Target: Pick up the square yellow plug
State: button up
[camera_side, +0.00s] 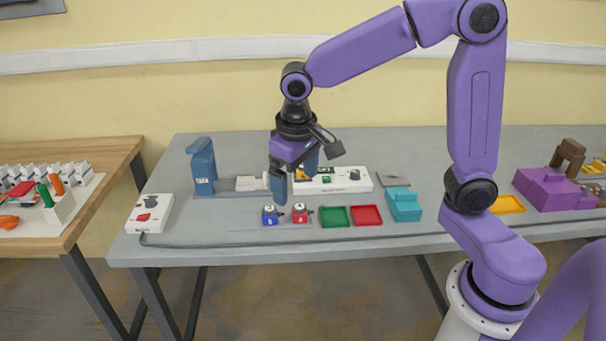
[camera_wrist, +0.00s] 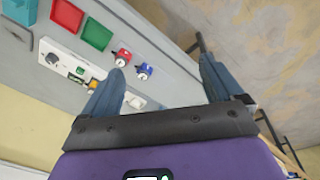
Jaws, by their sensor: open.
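A small yellow piece, which looks like the square yellow plug, shows at the white socket box (camera_side: 350,184) in the side view; its exact shape is too small to tell. In the wrist view the yellow piece (camera_wrist: 93,83) is beside the left finger, partly hidden by it, on the white box (camera_wrist: 62,62). My gripper (camera_side: 294,174) is open and points down above the table, near the left end of that box. In the wrist view my gripper (camera_wrist: 161,65) shows two blue fingers spread apart with nothing between them.
A blue stand (camera_side: 203,168) and a white switch box (camera_side: 149,213) are left.

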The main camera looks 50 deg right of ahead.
jog(key=w+d+m+h, duration=0.1)
jog(key=w+d+m, duration=0.25)
jog(key=w, duration=0.25)
jog(key=w+d+f+m, duration=0.1)
jog(key=w+d+m, duration=0.25)
jog(key=w, duration=0.25)
jog(key=w+d+m+h, duration=0.1)
jog(key=w+d+m, duration=0.1)
jog(key=w+m, duration=0.3)
jog(key=w+d+f+m+g+h, duration=0.15)
jog(key=w+d+m, duration=0.25)
jog(key=d, duration=0.4)
jog(key=w+d+f+m, duration=0.2)
jog(key=w+d+m, duration=0.1)
jog(key=d, duration=0.4)
jog(key=x, duration=1.1)
jog(key=shift+w+d+f, duration=0.1)
jog(key=shift+w+f, duration=0.15)
jog(key=shift+f, duration=0.1)
jog(key=shift+a+x, duration=0.15)
jog(key=shift+x, duration=1.2)
jog(key=shift+a+x, duration=0.15)
jog(key=shift+x, duration=1.2)
jog(key=shift+f, duration=0.1)
jog(key=c, duration=1.3)
